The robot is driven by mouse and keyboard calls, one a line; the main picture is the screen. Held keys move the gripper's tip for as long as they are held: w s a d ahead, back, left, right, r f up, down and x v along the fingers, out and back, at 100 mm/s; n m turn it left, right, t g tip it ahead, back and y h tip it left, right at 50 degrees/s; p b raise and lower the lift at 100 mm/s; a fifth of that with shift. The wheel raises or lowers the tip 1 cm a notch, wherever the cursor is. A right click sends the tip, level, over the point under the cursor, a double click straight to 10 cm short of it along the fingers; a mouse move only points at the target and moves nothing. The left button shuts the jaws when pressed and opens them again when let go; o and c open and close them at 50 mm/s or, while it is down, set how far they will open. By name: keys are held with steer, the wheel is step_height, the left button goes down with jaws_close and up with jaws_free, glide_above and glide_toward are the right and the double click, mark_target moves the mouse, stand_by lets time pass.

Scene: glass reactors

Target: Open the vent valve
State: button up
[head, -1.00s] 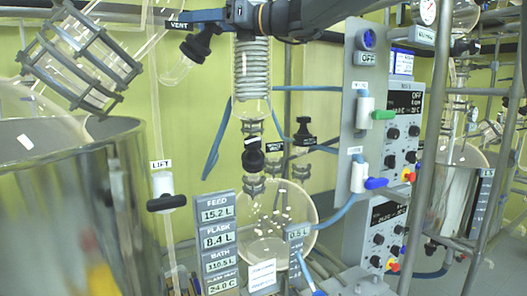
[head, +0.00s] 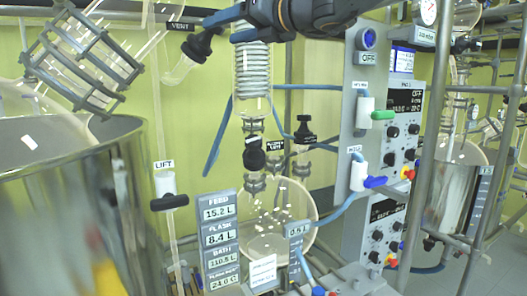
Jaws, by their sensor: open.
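My gripper (head: 220,27) reaches in from the top right. Its jaws are open, with dark fingers pointing left toward the knob. The fingertips are close to the knob's upper right side; I cannot tell whether they touch it. Nothing shows between the fingers.
A coiled glass condenser (head: 252,80) stands just below my gripper. A large steel vessel (head: 70,190) fills the left. A LIFT valve (head: 169,201) is lower left. A grey control panel (head: 362,150) with green and blue taps stands right.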

steer(key=d+f+n+g+h+b, duration=0.1)
steer(key=d+f+n+h, duration=0.2)
steer(key=f, duration=1.1)
steer(key=d+f+n+g+h+b, duration=0.1)
steer(key=d+f+n, duration=0.4)
steer(key=f, duration=0.9)
steer(key=shift+s+d+f+g+h+b, duration=0.2)
steer(key=shift+f+g+h+b, duration=0.15)
steer(key=shift+h+b, duration=0.5)
